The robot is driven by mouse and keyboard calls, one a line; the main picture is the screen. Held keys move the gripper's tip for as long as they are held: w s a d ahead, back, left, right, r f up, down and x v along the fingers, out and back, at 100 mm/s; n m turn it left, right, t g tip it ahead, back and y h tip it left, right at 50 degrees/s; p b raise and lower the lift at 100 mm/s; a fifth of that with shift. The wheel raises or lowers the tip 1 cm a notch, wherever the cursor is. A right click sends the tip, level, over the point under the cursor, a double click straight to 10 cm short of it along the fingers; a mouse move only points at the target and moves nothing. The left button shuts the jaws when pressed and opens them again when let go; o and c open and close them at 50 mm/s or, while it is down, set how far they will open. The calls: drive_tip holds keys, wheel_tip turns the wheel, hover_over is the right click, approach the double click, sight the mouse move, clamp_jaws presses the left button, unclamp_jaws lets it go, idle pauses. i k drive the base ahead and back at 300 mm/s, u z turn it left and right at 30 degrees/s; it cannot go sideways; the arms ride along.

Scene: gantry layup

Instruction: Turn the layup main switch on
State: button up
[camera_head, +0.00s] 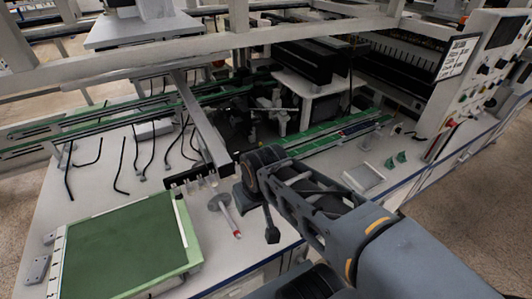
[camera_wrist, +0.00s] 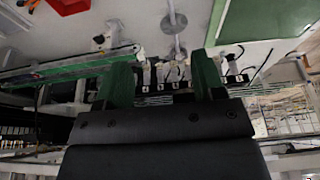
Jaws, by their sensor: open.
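A grey-white control cabinet (camera_head: 480,65) with dark knobs, a red button (camera_head: 451,122) and other small controls stands at the right of the head view. I cannot tell which control is the main switch, or its position. My gripper shows in the wrist view (camera_wrist: 162,78) with two green fingers apart and nothing held between them. In the head view my arm reaches over the middle of the white table, well left of the cabinet. The cabinet is not recognisable in the wrist view.
A gantry beam (camera_head: 200,125) carries a row of small pale units (camera_head: 200,180), seen beyond my fingers in the wrist view (camera_wrist: 175,75). A green board (camera_head: 125,250) lies front left on the white table (camera_head: 100,180). Green rails (camera_head: 325,140) and small green parts (camera_head: 396,160) lie toward the cabinet.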

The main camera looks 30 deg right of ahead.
sight(451, 124)
drive_tip(key=z, duration=0.25)
drive_tip(key=k, duration=0.35)
drive_tip(key=z, duration=0.95)
drive_tip(key=k, duration=0.9)
drive_tip(key=z, duration=0.75)
drive_tip(key=i, duration=0.75)
drive_tip(key=z, duration=0.05)
drive_tip(key=k, duration=0.6)
drive_tip(key=z, duration=0.3)
drive_tip(key=i, duration=1.45)
drive_tip(key=u, duration=0.85)
